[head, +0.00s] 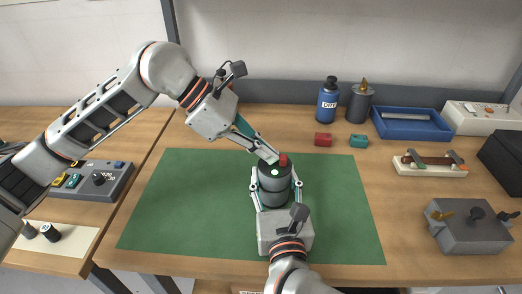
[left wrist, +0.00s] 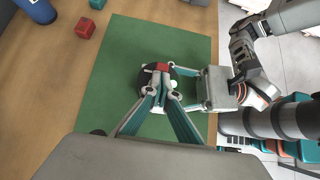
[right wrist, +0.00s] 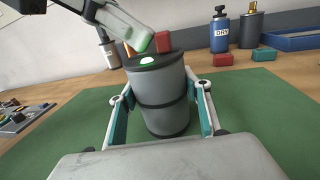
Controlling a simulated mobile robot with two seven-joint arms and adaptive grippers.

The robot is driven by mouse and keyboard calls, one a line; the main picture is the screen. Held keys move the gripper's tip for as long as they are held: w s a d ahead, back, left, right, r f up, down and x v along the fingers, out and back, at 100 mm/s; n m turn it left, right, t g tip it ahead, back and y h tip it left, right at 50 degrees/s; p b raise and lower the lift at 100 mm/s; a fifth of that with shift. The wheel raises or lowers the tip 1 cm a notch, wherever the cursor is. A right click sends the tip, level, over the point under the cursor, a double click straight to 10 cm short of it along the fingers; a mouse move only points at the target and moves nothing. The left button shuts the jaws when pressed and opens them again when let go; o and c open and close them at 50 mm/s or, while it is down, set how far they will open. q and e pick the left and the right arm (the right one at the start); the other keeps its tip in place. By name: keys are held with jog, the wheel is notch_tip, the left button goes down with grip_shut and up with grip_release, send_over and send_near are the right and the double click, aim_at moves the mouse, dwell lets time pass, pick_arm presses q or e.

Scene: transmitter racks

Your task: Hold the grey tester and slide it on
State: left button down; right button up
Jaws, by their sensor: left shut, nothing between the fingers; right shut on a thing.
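The grey tester (head: 274,186) is an upright dark-grey cylinder with black bands on the green mat (head: 180,210). My right gripper (head: 275,190) is shut around the tester's sides, one finger on each side. My left gripper (head: 270,156) is shut and empty, pointing down at the tester's top right beside the red slider. In the left wrist view its fingertips (left wrist: 165,88) hide part of the top; I cannot tell whether they touch the slider.
Behind the mat are a red block (head: 323,139), a teal block (head: 358,141), a blue bottle (head: 328,103) and a grey can (head: 360,104). A blue tray (head: 411,132) and a grey box (head: 468,230) stand to the right. The mat around the tester is clear.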

jog(key=shift+a, duration=0.15)
pick_arm(q)
jog(key=a, duration=0.4)
jog(key=v, duration=1)
pick_arm(e)
jog(key=o, duration=1.4)
jog(key=shift+s, duration=0.1)
